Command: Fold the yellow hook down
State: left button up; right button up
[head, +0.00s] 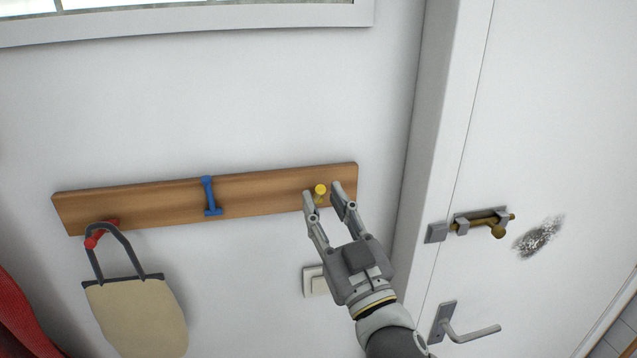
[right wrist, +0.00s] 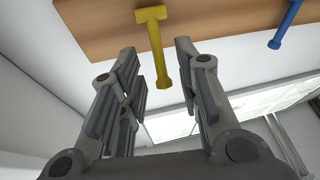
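The yellow hook (head: 320,190) is on the right part of the wooden rail (head: 265,187). It appears to stick out from the board, with its round knob at the free end. In the right wrist view, the yellow hook (right wrist: 156,48) shows its crossbar on the board and its stem and knob between my fingers. My right gripper (head: 322,197) is open around the hook, one finger on each side. The right wrist view shows gaps between the hook and both fingers. In the head view the hook's lower part is partly hidden by a finger. My left gripper is not in view.
A blue hook (head: 209,196) lies against the rail, knob up. A red hook (head: 97,238) at the left holds a beige bag (head: 135,315). A light switch (head: 313,282) is below the rail. A door with a bolt (head: 485,223) and handle (head: 470,332) stands right.

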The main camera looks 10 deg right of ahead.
aim_at(320, 196)
jog(key=shift+p+x, duration=0.45)
jog(key=shift+x, duration=1.05)
grip_shut()
